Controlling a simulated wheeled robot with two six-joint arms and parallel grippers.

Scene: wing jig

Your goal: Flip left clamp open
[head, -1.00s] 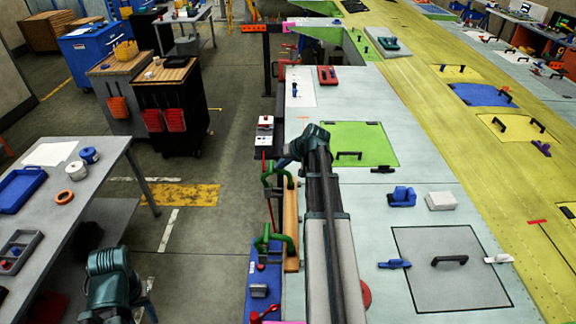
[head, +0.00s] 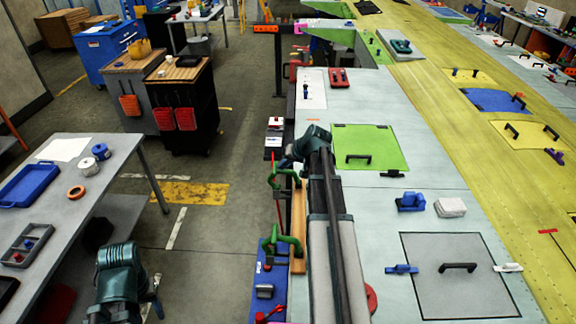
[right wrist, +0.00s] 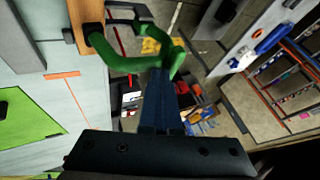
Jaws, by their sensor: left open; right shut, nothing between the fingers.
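Two green clamps sit on the left edge of the wing bench, over a wooden strip (head: 298,225): a farther one (head: 287,180) and a nearer one (head: 283,242). Which one is the left clamp I cannot tell. My right gripper (head: 286,163) is by the farther clamp. In the right wrist view its dark fingers (right wrist: 160,85) are shut and empty, with a green clamp (right wrist: 130,62) right at their tips; whether they touch is unclear. My left gripper (head: 154,300) is low at the left, over the floor, apart from the clamps and only partly visible; its jaws are open.
A grey side table (head: 128,150) with a blue tray (head: 30,184) stands at left. The wing bench carries a green panel (head: 385,140), a grey hatch (head: 440,295) and a blue block (head: 410,202).

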